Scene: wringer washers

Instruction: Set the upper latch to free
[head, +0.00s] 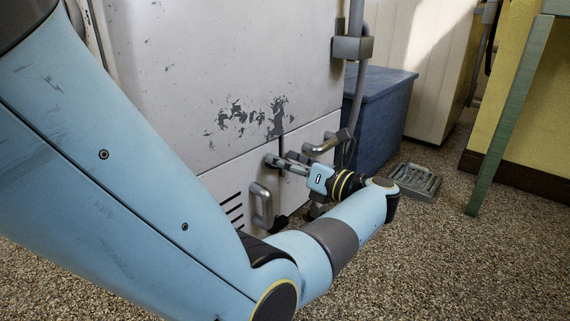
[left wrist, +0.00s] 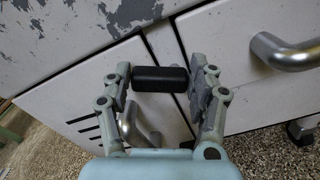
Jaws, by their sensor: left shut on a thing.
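The white washer cabinet (head: 210,60) fills the upper left of the head view. A short dark bar, which looks like the latch (left wrist: 160,79), sits across the seam between two lower panels. My left gripper (head: 281,164) reaches it from the right in the head view. In the left wrist view the two fingers close on the ends of the latch, which lies level across that picture. In the head view the fingers hide much of the latch. Whether it is the upper of several latches I cannot tell. My right gripper is not in view.
Metal handles stand out near the latch, one above right (head: 328,143) and one below left (head: 261,205). A blue box (head: 385,110) and a grey floor pedal (head: 417,181) are to the right. Chips mark the white paint. Speckled floor (head: 450,270) is open at lower right.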

